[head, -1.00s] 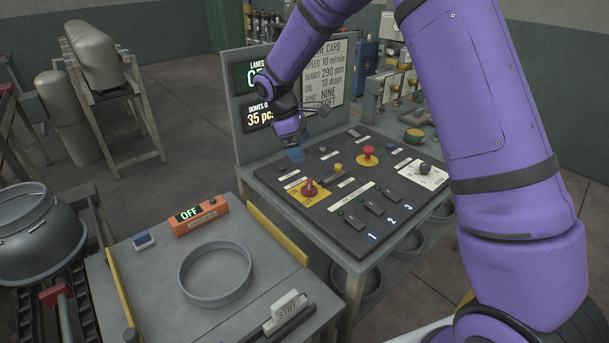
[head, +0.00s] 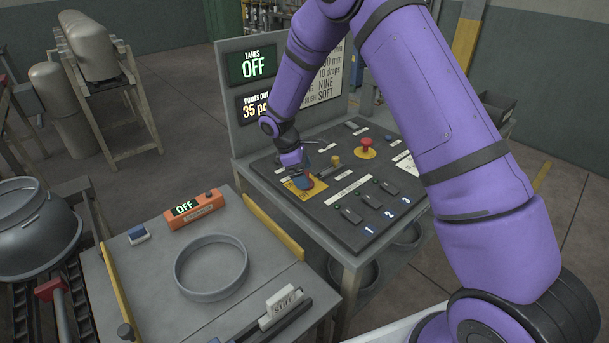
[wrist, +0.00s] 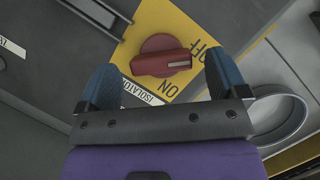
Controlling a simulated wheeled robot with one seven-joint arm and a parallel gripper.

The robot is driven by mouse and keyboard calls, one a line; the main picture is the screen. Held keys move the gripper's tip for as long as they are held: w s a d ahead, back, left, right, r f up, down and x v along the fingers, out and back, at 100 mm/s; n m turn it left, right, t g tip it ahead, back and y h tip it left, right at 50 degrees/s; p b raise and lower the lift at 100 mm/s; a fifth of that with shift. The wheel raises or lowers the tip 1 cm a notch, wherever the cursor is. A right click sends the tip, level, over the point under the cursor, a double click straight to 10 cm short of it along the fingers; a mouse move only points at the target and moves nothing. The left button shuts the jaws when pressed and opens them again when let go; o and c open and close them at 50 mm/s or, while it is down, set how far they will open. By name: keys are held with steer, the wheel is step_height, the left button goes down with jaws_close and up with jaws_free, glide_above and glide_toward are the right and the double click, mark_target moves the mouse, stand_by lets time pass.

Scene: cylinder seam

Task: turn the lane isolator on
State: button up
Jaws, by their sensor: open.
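The lane isolator is a red rotary knob (wrist: 162,58) on a yellow plate (wrist: 152,22) marked OFF and ON, with an ISOLATOR label beside it. In the wrist view the knob's bar lies crosswise, its pale mark at the right end, between the two words. In the head view the knob (head: 304,182) is partly hidden by my gripper (head: 299,178). My gripper (wrist: 160,85) is open, its blue fingers on either side of the knob. I cannot tell whether they touch it. The wall display (head: 255,66) reads LANES OFF.
The dark control panel (head: 340,215) also carries a red mushroom button (head: 367,147) on a yellow base, a small yellow knob (head: 335,160) and several black switches. An orange box (head: 194,209) reading OFF and a grey ring (head: 211,267) sit on the bench at left.

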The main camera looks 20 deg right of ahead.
steer(key=shift+s+d+f, duration=0.1)
steer(key=shift+d+f, duration=0.1)
steer(key=shift+f, duration=0.3)
steer(key=c, duration=0.9)
steer(key=shift+c, duration=0.2)
